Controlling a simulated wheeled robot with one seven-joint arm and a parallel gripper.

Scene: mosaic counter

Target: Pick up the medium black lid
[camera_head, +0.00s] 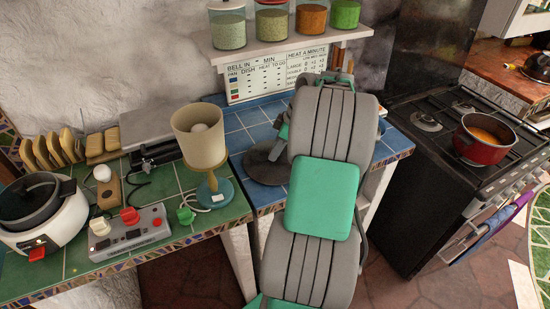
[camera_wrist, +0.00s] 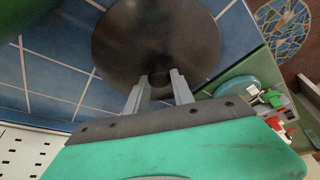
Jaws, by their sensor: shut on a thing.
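The medium black lid (camera_wrist: 155,35) is a dark round disc with a small knob (camera_wrist: 160,78) near its lower edge in the wrist view. My gripper (camera_wrist: 159,84) has its two grey fingers on either side of that knob and is shut on it. In the head view the lid (camera_head: 262,163) shows as a dark disc over the blue tiled counter, left of my arm. My arm hides its right part and the fingers there. I cannot tell whether the lid touches the counter.
A beige lamp (camera_head: 200,135) stands close left of the lid. A shelf with spice jars (camera_head: 272,22) hangs above the blue counter (camera_head: 250,117). A white rice cooker (camera_head: 58,222) and a grey control box (camera_head: 130,233) are on the left. A red pot (camera_head: 480,150) stands on the stove at right.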

